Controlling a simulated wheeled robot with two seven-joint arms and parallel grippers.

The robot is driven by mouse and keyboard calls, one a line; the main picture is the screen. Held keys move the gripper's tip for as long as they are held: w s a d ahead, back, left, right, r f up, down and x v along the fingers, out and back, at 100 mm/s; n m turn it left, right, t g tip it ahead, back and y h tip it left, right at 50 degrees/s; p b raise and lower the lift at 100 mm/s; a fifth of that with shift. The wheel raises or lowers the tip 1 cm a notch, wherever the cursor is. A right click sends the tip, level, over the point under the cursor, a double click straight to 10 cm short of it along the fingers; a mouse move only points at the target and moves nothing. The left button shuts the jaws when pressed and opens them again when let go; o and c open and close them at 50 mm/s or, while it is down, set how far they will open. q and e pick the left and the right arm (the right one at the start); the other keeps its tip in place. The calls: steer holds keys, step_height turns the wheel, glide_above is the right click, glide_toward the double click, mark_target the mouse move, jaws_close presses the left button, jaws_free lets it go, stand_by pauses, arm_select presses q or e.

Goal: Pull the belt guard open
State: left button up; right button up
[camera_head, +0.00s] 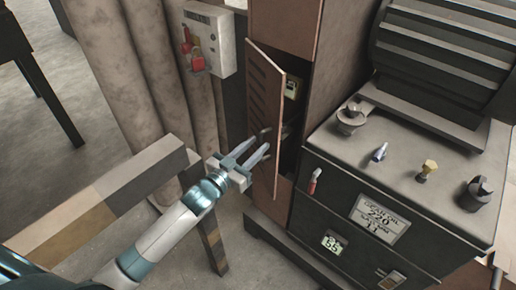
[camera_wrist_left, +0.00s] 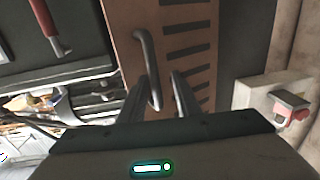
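The belt guard (camera_head: 265,105) is a brown slotted door, standing ajar on the cabinet, with a dark gap along its right side in the head view. It also shows in the left wrist view (camera_wrist_left: 188,20). Its curved metal handle (camera_wrist_left: 149,60) reaches down between the fingers of my left gripper (camera_wrist_left: 161,80). In the head view my left gripper (camera_head: 260,147) is at the guard's lower half, close to the handle. Its fingers are apart; I cannot tell whether either touches the handle. My right gripper is not in view.
A striped rail (camera_head: 110,195) runs beside my left arm. A grey box with red padlocks (camera_head: 208,42) is mounted left of the guard. A dark console (camera_head: 400,190) with knobs and a red-handled lever (camera_head: 314,181) stands to the right. Thick pipes rise behind the rail.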

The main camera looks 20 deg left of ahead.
arm_select(q)
steer(key=shift+f, duration=0.15)
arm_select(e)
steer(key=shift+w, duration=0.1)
arm_select(q)
steer(key=shift+d, duration=0.1)
